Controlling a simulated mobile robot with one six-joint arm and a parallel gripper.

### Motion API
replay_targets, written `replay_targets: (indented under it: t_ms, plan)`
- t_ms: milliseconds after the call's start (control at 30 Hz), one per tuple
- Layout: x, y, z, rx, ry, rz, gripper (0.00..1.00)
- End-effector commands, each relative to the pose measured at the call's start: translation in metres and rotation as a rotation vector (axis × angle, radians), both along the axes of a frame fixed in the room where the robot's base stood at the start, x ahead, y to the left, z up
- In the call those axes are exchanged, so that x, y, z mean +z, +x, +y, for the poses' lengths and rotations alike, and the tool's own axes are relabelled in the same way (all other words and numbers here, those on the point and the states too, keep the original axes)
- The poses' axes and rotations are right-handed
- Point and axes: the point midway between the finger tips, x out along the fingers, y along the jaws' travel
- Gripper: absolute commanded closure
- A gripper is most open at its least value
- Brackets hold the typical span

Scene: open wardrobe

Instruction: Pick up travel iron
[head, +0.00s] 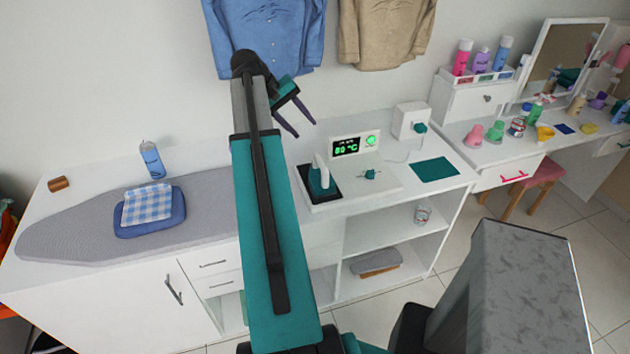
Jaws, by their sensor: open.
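The travel iron (319,180) looks small, with a pale upright handle and a teal body. It stands on a black plate (324,196) at the left of a white unit with a green display reading about 80 °C. My gripper (306,129) is in the upper middle of the head view, with its two dark fingers apart and nothing between them. My arm hides part of the counter left of the iron.
A white box (411,121) and teal mat (434,169) lie farther right. The ironing board (70,228) holds a folded checked cloth (148,204). Shirts hang above.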

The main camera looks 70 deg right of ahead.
Motion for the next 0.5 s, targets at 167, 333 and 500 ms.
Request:
replay_targets:
  t_ms: [167, 333, 500]
  plan:
    - [-0.023, 0.002, 0.001, 0.002, 0.0, 0.0, 0.58]
    - [-0.044, 0.003, 0.002, 0.005, 0.0, 0.0, 0.58]
    - [-0.053, 0.004, 0.003, 0.006, 0.0, 0.0, 0.58]
